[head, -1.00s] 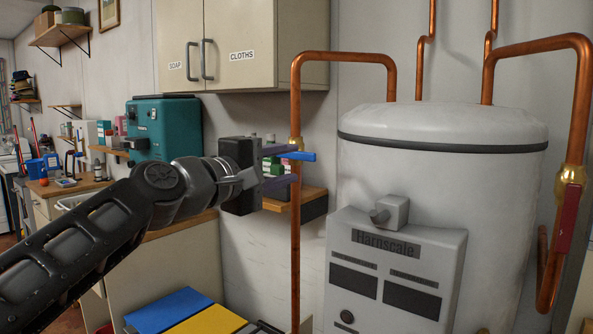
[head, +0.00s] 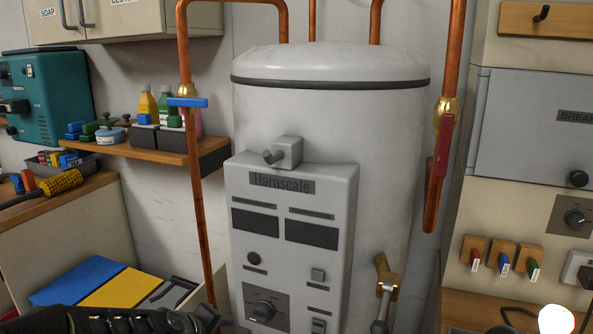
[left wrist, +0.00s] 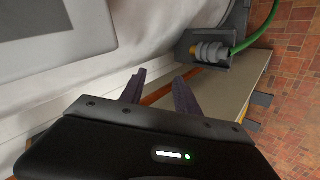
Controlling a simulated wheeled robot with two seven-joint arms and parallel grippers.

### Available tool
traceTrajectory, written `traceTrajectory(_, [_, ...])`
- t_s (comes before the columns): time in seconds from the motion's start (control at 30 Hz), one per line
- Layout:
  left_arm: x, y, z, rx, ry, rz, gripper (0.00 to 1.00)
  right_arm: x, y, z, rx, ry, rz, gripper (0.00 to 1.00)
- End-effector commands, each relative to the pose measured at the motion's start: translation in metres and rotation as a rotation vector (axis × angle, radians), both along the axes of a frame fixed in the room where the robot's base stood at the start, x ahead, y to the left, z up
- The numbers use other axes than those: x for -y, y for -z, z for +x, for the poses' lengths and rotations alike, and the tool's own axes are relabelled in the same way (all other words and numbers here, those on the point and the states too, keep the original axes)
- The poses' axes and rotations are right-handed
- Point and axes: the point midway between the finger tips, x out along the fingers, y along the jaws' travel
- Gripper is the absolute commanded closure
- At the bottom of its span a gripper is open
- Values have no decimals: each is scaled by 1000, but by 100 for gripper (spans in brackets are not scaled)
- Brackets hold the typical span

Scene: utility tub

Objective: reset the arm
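My right gripper is in neither view.
The white tank (head: 330,125) bears a Harnscale panel (head: 283,182). Copper pipes carry a blue handle (head: 187,102) and a red handle (head: 442,145). A shelf (head: 150,152) holds bottles. A green hose (left wrist: 258,32) meets a grey bracket (left wrist: 207,52).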

Motion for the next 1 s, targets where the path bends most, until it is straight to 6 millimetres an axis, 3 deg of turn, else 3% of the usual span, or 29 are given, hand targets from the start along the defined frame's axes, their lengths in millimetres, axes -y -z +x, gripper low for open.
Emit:
traceTrajectory(0.03, [3,42,-19,-58,30,29,62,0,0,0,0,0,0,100])
traceTrajectory(0.2, [15,151,-93,-211,154,116,62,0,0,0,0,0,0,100])
traceTrajectory(0.27, [20,184,-125,-264,206,138,62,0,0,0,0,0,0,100])
traceTrajectory(0.4, [37,248,-208,-379,337,168,62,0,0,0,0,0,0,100])
traceTrajectory(0.5, [51,278,-271,-451,437,170,62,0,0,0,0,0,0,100])
traceTrajectory(0.6, [66,297,-331,-510,533,158,62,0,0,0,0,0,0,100])
traceTrajectory(0.73, [85,306,-401,-568,646,126,62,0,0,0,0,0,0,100])
traceTrajectory(0.77, [88,278,-385,-531,662,147,62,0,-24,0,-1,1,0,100])
traceTrajectory(0.8, [92,261,-376,-507,680,162,62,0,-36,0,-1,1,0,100])
traceTrajectory(1.0, [110,226,-358,-443,740,193,62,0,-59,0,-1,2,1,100])
